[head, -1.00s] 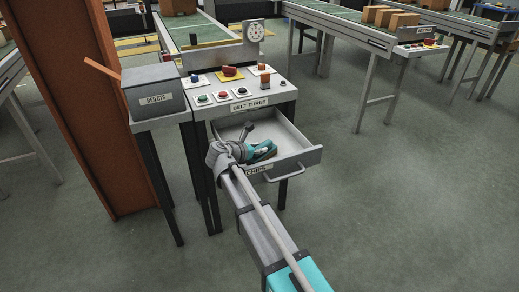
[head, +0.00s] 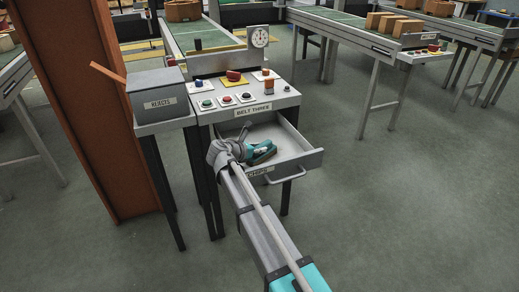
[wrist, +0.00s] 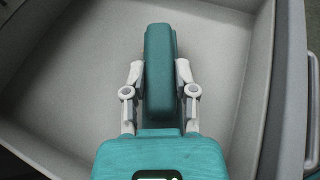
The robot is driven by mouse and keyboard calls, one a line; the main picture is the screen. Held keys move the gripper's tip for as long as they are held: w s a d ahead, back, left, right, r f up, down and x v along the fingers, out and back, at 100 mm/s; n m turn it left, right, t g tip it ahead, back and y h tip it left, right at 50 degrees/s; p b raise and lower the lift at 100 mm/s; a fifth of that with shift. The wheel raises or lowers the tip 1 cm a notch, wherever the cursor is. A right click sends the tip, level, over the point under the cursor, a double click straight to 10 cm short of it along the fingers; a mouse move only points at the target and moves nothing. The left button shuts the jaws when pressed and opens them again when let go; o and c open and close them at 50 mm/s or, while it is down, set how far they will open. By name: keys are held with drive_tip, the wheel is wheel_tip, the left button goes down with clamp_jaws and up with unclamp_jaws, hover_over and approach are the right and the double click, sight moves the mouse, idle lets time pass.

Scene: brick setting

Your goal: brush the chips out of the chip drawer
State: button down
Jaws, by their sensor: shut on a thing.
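The chip drawer (head: 309,160) is pulled open under the belt-three panel, its front labelled CHIPS. My gripper (head: 262,153) is inside the drawer, with my arm reaching in over the front left. In the wrist view my gripper (wrist: 160,75) is shut on a teal block-shaped brush (wrist: 160,42), one grey finger on each side. The brush's underside and any bristles are hidden. The drawer's grey floor (wrist: 85,65) looks bare around the brush. I cannot make out any chips in either view.
A grey labelled bin (head: 157,92) stands left of the control panel (head: 243,99), which carries several buttons and a gauge (head: 260,37). A rust-brown post (head: 85,90) rises at the left. The floor (head: 410,210) to the right is clear.

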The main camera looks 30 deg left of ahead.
drive_tip(key=shift+a, duration=0.1)
drive_tip(key=shift+w+a, duration=1.15)
drive_tip(key=shift+a, duration=0.15)
drive_tip(key=shift+s+a, duration=0.55)
drive_tip(key=shift+s, duration=0.1)
drive_tip(key=shift+s+d, duration=0.1)
drive_tip(key=shift+s+d, duration=1.1)
drive_tip(key=shift+d, duration=0.2)
drive_tip(key=shift+s+d+f, duration=0.1)
